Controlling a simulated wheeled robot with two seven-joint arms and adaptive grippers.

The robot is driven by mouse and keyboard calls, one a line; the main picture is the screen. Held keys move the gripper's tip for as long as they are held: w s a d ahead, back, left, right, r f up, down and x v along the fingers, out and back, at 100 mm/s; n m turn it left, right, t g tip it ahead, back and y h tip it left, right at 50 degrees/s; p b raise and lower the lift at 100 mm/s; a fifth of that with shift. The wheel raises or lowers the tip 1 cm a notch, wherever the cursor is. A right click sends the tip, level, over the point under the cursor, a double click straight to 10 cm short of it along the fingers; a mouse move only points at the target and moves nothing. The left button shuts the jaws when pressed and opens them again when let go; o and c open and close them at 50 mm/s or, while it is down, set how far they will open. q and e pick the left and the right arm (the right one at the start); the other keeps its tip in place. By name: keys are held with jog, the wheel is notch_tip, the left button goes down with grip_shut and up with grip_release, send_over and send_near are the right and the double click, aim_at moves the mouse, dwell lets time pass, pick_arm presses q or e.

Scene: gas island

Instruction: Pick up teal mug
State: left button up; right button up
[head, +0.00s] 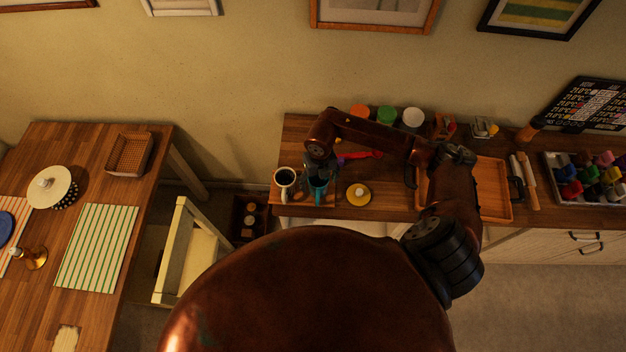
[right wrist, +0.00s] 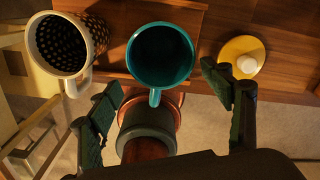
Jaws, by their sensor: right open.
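The teal mug (head: 318,184) stands upright near the left front of the wooden counter, partly hidden by my right gripper (head: 318,172) above it. In the right wrist view the teal mug (right wrist: 160,56) is seen from above, with its dark opening and its handle pointing toward the gripper. My right gripper (right wrist: 168,112) is open, one finger on each side of the handle's line, and its fingers hold nothing. My left gripper is not in view.
A white mug with a dark patterned inside (right wrist: 66,45) stands close to the left. A yellow lid with a white knob (head: 358,194) lies to the right. A wooden tray (head: 492,205) is farther right, and coloured jars (head: 387,115) stand behind. A chair (head: 190,255) is at the lower left.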

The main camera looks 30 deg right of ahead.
jog(key=shift+w+d+f, duration=0.1)
jog(key=shift+w+f, duration=0.15)
jog(key=shift+f, duration=0.65)
jog(key=shift+s+f+p, duration=0.1)
jog(key=shift+f+p, duration=0.2)
jog(key=shift+p, duration=0.1)
jog(key=f, duration=0.1)
jog(key=f+p, duration=0.1)
jog(key=f, duration=0.2)
jog(key=shift+w+d+f+p, duration=0.2)
jog(key=shift+w+d+p, duration=0.1)
jog(key=shift+w+p, duration=0.1)
jog(key=shift+s+f, duration=0.1)
jog(key=shift+f, duration=0.3)
jog(key=shift+c, duration=2.4)
jog(key=c, duration=1.1)
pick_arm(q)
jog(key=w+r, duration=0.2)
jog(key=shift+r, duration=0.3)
